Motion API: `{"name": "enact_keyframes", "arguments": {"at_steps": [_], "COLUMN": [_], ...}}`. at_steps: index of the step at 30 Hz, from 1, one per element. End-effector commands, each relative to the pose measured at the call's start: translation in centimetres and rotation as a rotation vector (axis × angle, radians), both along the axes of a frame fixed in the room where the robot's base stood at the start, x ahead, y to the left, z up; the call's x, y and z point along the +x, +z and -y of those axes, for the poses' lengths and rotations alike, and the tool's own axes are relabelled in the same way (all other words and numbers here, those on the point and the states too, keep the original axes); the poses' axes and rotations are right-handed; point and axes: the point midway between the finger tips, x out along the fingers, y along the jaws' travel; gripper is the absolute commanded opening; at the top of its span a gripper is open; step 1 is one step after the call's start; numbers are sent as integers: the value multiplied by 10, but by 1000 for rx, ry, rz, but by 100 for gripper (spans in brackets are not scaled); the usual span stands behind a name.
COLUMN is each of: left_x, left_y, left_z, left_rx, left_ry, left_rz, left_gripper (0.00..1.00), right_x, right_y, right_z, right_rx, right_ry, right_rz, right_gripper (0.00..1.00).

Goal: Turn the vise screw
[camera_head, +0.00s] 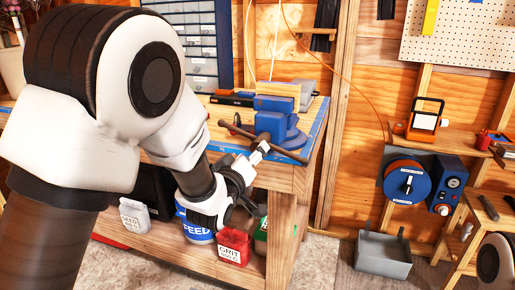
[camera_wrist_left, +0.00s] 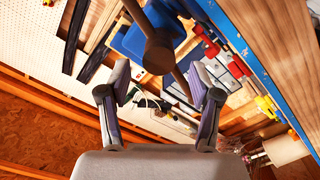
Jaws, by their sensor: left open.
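The blue vise (camera_head: 272,118) stands on the corner of the wooden workbench (camera_head: 292,178). Its dark screw handle (camera_head: 290,154) slants across the front, from upper left to lower right. In the left wrist view the round brown screw head (camera_wrist_left: 158,52) is ahead of the fingers, with the bar passing through it at a slant. My left gripper (camera_head: 256,160) is just below and in front of the vise. In the wrist view the left gripper (camera_wrist_left: 161,97) is open and empty, its fingers either side of the bar's lower end. Whether they touch it, I cannot tell. My right gripper is out of view.
Under the bench are a blue feed container (camera_head: 192,228), a red grit container (camera_head: 234,246) and a white seed bag (camera_head: 134,216). A grey bin (camera_head: 383,256) stands on the floor at right. A blue cable reel (camera_head: 408,184) hangs behind it.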

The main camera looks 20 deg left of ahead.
Motion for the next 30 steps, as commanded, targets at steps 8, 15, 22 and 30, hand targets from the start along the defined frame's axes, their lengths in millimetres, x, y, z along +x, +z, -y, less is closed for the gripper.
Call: {"name": "enact_keyframes", "arguments": {"at_steps": [8, 15, 22, 30], "left_x": [40, 41, 41, 41], "left_y": [0, -1, -1, -1], "left_z": [1, 1, 1, 1], "left_rx": [0, 1, 1, 18], "left_ry": [0, 0, 0, 0], "left_rz": [-1, -1, -1, -1], "left_gripper": [64, 60, 4, 4], "right_x": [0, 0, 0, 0], "right_y": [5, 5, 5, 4], "right_z": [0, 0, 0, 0], "right_rx": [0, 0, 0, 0], "right_ry": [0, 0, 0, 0], "right_rz": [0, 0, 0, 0], "right_gripper": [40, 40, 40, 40]}}
